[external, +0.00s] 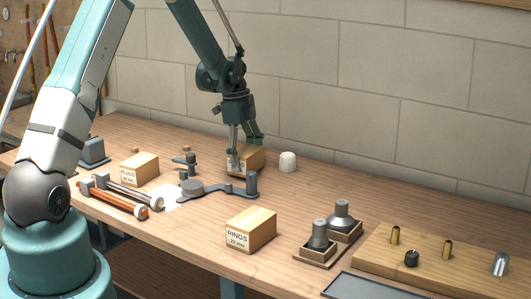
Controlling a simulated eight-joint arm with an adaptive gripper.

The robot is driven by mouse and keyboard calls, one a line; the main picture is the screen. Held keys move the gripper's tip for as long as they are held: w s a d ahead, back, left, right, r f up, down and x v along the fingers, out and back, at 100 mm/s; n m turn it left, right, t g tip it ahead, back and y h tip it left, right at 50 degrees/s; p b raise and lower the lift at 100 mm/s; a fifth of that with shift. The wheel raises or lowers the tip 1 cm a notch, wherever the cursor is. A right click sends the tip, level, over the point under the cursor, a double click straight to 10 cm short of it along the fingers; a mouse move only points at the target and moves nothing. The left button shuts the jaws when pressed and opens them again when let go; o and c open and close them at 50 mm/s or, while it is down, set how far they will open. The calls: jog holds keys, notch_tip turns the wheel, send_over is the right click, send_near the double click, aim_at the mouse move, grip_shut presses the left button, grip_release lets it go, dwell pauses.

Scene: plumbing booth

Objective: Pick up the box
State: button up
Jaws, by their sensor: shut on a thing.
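Three cardboard boxes with white labels are on the wooden bench in the external view. My gripper (245,155) is at the rear box (248,160), with one finger in front of it and the other at its back right. It is shut on this box, whose label is partly hidden by the front finger. I cannot tell whether the box is lifted clear of the bench. A box marked PLUGS (139,169) stands to the left. A box marked RINGS (251,230) stands nearer the front edge.
A grey tool with an upright post (251,184) lies just in front of the held box. A white cap (288,162) stands close to its right. Pipe tools (118,196) lie at left. A tray with grey fittings (328,244) and a wooden board (430,262) are at right.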

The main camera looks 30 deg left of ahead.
aim_at(246, 150)
notch_tip(246, 150, up, 9)
jog(key=shift+f, duration=0.1)
dwell(0.4)
jog(key=shift+d, duration=0.1)
dwell(0.5)
jog(key=d+m, duration=0.1)
jog(key=d, duration=2.2)
jog(key=shift+d+r, duration=0.2)
jog(key=shift+d, duration=0.2)
jog(key=shift+f, duration=3.15)
jog(key=shift+f, duration=1.85)
jog(key=shift+f+b, duration=0.2)
jog(key=shift+b, duration=0.25)
jog(key=o, duration=1)
